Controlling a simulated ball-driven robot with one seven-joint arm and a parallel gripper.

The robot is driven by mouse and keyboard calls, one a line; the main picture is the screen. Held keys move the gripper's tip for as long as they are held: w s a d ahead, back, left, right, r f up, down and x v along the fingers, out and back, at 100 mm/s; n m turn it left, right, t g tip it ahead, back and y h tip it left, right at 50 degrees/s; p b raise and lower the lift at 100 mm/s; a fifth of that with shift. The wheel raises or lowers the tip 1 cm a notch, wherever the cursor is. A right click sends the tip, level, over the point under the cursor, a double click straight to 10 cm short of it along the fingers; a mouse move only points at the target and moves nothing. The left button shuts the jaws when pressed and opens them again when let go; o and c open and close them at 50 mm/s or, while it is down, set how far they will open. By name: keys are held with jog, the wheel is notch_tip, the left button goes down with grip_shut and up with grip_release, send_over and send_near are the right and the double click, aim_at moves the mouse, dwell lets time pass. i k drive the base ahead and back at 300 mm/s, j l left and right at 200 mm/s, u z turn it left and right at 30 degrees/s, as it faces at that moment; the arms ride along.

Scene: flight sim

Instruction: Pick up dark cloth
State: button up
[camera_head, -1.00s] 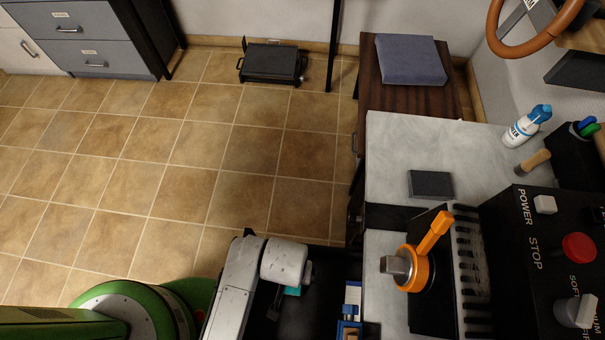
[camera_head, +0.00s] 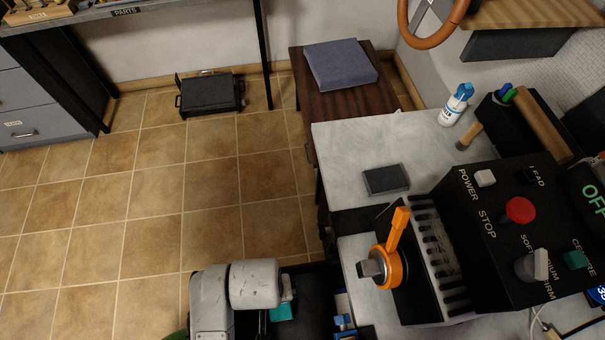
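A small flat dark grey rectangle (camera_head: 386,179), which looks like a folded dark cloth, lies on the white worktop (camera_head: 340,150), behind the orange lever. A larger folded blue-grey cloth (camera_head: 341,64) lies on the dark wooden cabinet (camera_head: 345,102) at the back. My white arm shows at the bottom centre, left of the worktop and well short of both cloths. Small grey and teal parts at its end (camera_head: 284,303) may be my gripper. Its fingers cannot be made out, and nothing is seen held.
An orange lever (camera_head: 391,257) stands at the worktop's front, beside a black control box (camera_head: 505,215) with a red button. A white-blue bottle (camera_head: 456,104) and a wooden-handled brush (camera_head: 469,136) are behind. A black device (camera_head: 211,94) sits on the open tiled floor.

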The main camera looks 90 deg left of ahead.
aim_at(386, 180)
jog(key=u, duration=1.3)
